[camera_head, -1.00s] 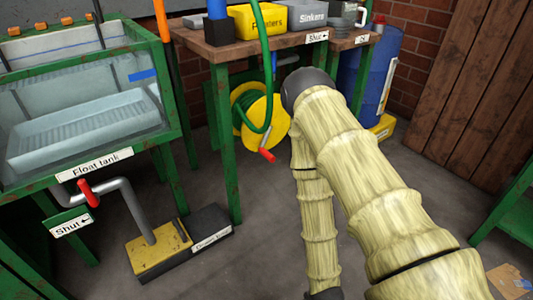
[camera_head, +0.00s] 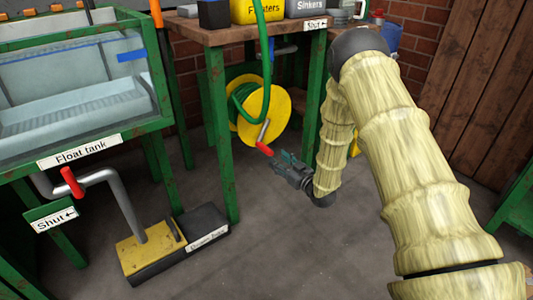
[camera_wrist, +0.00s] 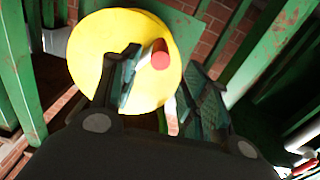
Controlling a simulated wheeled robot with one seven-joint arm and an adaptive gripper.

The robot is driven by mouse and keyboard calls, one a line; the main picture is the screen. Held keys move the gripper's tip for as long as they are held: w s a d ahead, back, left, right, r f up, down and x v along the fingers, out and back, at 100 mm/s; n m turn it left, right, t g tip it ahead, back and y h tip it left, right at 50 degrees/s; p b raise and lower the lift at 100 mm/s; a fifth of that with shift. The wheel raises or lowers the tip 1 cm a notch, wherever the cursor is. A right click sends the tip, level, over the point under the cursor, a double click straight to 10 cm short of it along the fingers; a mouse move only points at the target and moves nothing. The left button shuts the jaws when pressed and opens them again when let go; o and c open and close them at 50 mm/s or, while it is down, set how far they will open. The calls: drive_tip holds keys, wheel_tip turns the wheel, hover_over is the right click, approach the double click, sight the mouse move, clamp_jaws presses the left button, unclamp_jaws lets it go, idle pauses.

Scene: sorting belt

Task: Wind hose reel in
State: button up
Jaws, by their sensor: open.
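The hose reel is a yellow disc (camera_head: 277,115) with green hose (camera_head: 262,40) running up from it, under the workbench in the head view. A silver crank with a red handle (camera_head: 265,149) sticks out low on its face. My gripper (camera_head: 280,160) is open beside the handle, just right of and below it. In the wrist view the yellow disc (camera_wrist: 95,55) fills the upper left. The red handle's end (camera_wrist: 160,58) shows between the fingers of my gripper (camera_wrist: 163,82), nearer the left finger. I cannot tell whether they touch.
The green-legged workbench (camera_head: 222,37) stands over the reel, with bins on top. A float tank (camera_head: 70,95) stands left, with a red-handled valve (camera_head: 72,182) and a yellow drain box (camera_head: 150,250) below. The floor in front is clear.

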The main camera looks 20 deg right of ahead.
sight(266, 150)
drive_tip(key=b+x, duration=0.1)
drive_tip(key=x, duration=0.2)
drive_tip(key=b+x, duration=0.2)
drive_tip(key=x, duration=0.2)
drive_tip(key=shift+w+a+f+b, duration=0.1)
drive_tip(key=shift+w+f+b, duration=0.15)
drive_tip(key=shift+w+b, duration=0.05)
drive_tip(key=shift+w+a+r, duration=0.1)
drive_tip(key=shift+w+a, duration=0.15)
drive_tip(key=shift+w, duration=0.35)
clamp_jaws()
